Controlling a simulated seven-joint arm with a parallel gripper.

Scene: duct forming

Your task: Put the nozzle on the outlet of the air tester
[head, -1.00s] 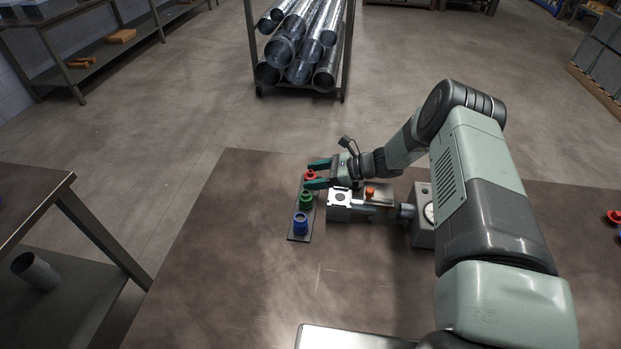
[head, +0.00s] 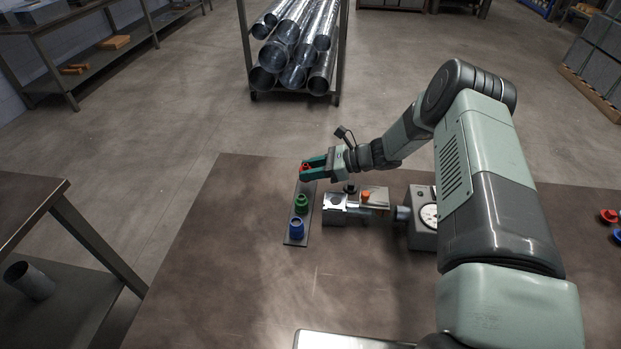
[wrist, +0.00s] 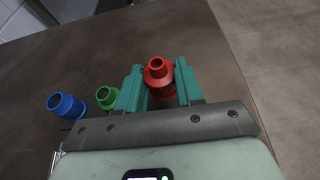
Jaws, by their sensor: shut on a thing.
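A red nozzle (wrist: 159,76) is between the green fingers of my gripper (wrist: 158,88) in the wrist view, narrow end toward the camera. My gripper (head: 311,168) is shut on it at the far end of a dark rack strip (head: 297,240) in the head view. I cannot tell whether the nozzle is still touching the strip. A green nozzle (head: 302,203) and a blue nozzle (head: 297,227) stand upright on the strip. The air tester (head: 422,214), a grey box with a round dial, stands to the right, partly hidden by my arm. Its grey outlet (head: 402,214) appears to point left.
A metal clamp fixture (head: 346,203) with an orange knob lies between the strip and the tester. More red and blue parts (head: 609,216) lie at the table's right edge. The table front (head: 230,270) is mostly clear.

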